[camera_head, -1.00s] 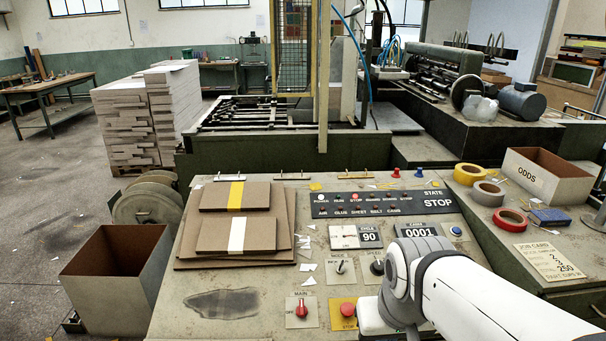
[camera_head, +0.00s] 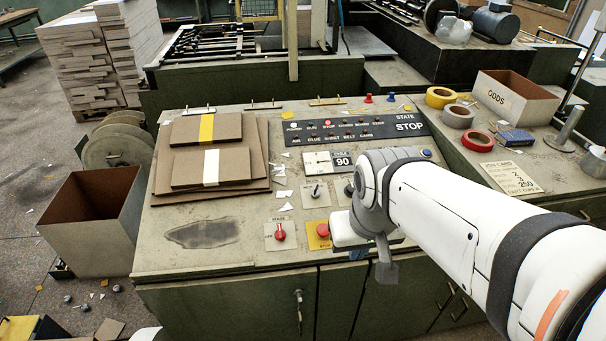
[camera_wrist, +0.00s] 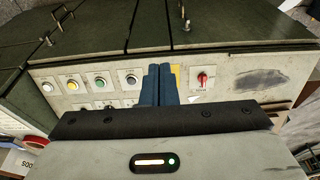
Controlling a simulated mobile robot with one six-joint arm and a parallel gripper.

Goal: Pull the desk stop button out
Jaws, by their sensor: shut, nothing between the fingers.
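The desk stop button (camera_head: 323,230) is a red knob on a yellow plate at the front of the sloped desk, right of the red MAIN switch (camera_head: 280,233). My gripper (camera_head: 357,252) is just right of the button in the head view, partly hidden by my own wrist. In the wrist view my two blue fingers (camera_wrist: 160,68) are shut together and empty. A strip of the yellow plate (camera_wrist: 177,74) shows beside them; the button itself is hidden there. The head view does not show whether the fingers touch the button.
Several other push buttons (camera_wrist: 100,82) sit near my fingers in the wrist view. Stacked greyboards (camera_head: 210,150) lie on the desk's left. Tape rolls (camera_head: 440,97) and the ODDS box (camera_head: 515,98) stand at the right. An open bin (camera_head: 92,220) is left of the desk.

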